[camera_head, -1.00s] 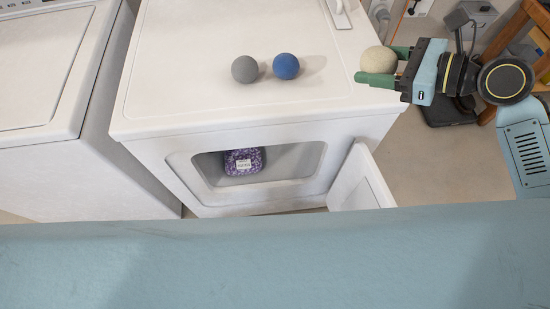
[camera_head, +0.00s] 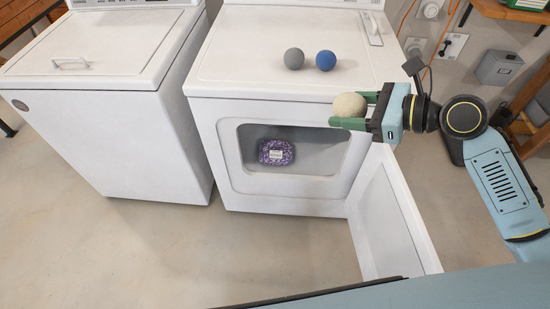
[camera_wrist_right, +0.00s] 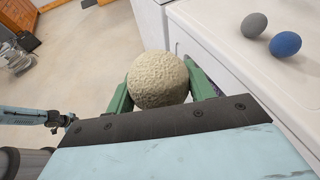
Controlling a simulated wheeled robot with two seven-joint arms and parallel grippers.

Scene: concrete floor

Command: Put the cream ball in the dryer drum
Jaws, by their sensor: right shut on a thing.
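My right gripper (camera_head: 352,110) is shut on the cream ball (camera_head: 349,104), in front of the dryer's front right edge in the head view. In the right wrist view the cream ball (camera_wrist_right: 157,79) sits between the two green fingers. The white dryer (camera_head: 300,85) has its door (camera_head: 392,215) swung open to the right. The dryer drum opening (camera_head: 315,150) faces me, and a purple patterned bundle with a white label (camera_head: 276,152) lies inside it. My left gripper is not in view.
A grey ball (camera_head: 293,58) and a blue ball (camera_head: 326,60) rest on the dryer top. A white washer (camera_head: 105,60) stands to the left. The open door sticks out toward me below my right arm. The concrete floor (camera_head: 270,255) in front is clear.

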